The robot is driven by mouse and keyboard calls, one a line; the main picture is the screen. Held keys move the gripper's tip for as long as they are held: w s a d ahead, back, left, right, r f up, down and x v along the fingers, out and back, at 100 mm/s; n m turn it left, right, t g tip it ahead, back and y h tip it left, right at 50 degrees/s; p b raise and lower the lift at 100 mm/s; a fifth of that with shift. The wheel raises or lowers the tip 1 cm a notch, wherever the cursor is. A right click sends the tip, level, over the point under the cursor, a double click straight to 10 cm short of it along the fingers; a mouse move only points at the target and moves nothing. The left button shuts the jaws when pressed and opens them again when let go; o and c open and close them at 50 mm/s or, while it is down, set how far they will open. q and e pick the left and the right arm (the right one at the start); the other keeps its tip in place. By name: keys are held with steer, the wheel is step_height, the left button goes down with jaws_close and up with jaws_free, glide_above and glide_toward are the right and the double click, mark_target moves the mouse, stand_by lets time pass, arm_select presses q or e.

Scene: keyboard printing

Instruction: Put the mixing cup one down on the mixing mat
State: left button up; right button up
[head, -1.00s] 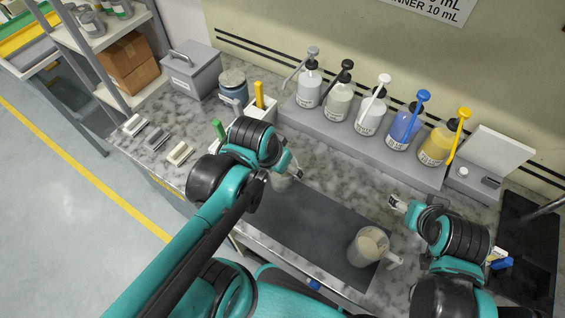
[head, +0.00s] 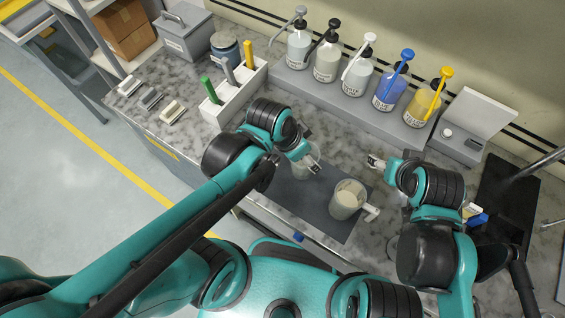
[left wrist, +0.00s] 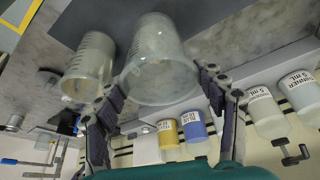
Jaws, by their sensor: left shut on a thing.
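My left gripper (head: 312,166) is shut on a clear, empty-looking mixing cup (left wrist: 155,62), held between its fingers in the left wrist view. In the head view this cup is mostly hidden by the gripper, over the back part of the dark grey mixing mat (head: 325,222). I cannot tell whether its base touches the mat.
Several labelled pump bottles (head: 354,75) stand on a grey ledge at the back. A white holder (head: 228,105) with coloured tools is left of the mat. A scale-like device (head: 462,143) and a black tray (head: 508,200) are at the right.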

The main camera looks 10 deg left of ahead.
arm_select(q)
steer(key=w+a+f+b, duration=0.1)
steer(key=a+f, duration=0.1)
steer(key=f, duration=0.1)
steer(key=w+a+f+b, duration=0.1)
steer(key=a+f+b, duration=0.1)
steer(key=a+f, duration=0.1)
steer(key=w+a+f+b, duration=0.1)
steer(key=a+f, duration=0.2)
steer(key=shift+w+f, duration=0.15)
steer(key=shift+w, duration=0.05)
steer(key=shift+f+b, duration=0.1)
steer(key=shift+b, duration=0.3)
steer(key=o, duration=1.7)
steer(key=shift+c, duration=0.2)
